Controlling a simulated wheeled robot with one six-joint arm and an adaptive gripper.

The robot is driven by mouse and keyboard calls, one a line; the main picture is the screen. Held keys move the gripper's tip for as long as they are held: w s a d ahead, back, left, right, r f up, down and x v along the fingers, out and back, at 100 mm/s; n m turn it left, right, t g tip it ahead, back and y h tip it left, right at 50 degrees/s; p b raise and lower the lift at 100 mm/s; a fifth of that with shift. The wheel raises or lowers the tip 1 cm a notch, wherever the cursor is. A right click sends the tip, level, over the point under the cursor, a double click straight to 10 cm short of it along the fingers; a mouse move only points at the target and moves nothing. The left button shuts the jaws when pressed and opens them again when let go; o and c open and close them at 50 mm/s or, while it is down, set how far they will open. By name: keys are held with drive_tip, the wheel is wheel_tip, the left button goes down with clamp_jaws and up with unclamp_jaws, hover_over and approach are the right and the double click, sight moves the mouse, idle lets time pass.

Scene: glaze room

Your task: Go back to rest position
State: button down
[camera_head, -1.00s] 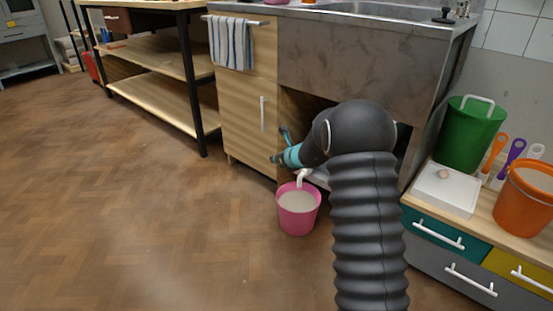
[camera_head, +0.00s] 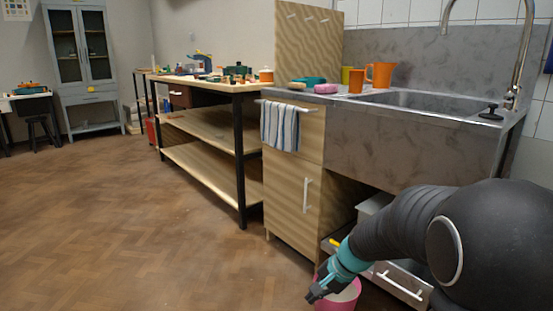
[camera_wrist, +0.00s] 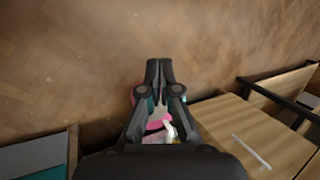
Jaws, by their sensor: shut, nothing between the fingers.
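My gripper (camera_head: 313,296) is shut and empty, at the end of my arm in front of the sink cabinet. It points down and to the left over the pink bucket (camera_head: 345,298), which stands on the floor and is partly hidden by the gripper and cut by the frame's lower edge. In the wrist view my gripper (camera_wrist: 159,64) has its fingers together, with the pink bucket (camera_wrist: 152,126) showing behind and between them. The bucket's white handle grip (camera_wrist: 170,127) shows there too.
A wooden cabinet (camera_head: 290,193) with a striped towel (camera_head: 280,127) stands beside the sink (camera_head: 430,99). A shelved workbench (camera_head: 208,132) is further left. The wooden floor (camera_head: 120,220) at left is clear.

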drive_tip(key=s+d+r+n+t+h+p, duration=0.1)
drive_tip(key=s+d+r+n+h+p, duration=0.1)
drive_tip(key=s+r, duration=0.8)
drive_tip(key=s+d+r+n+t+h+p, duration=0.2)
drive_tip(key=s+d+r+n+h+p, duration=0.1)
drive_tip(key=s+r, duration=0.8)
drive_tip(key=s+d+n+p, duration=0.1)
drive_tip(key=s+n+p, duration=0.1)
drive_tip(key=n, duration=0.1)
drive_tip(key=shift+s+n, duration=0.3)
drive_tip(key=shift+s, duration=0.05)
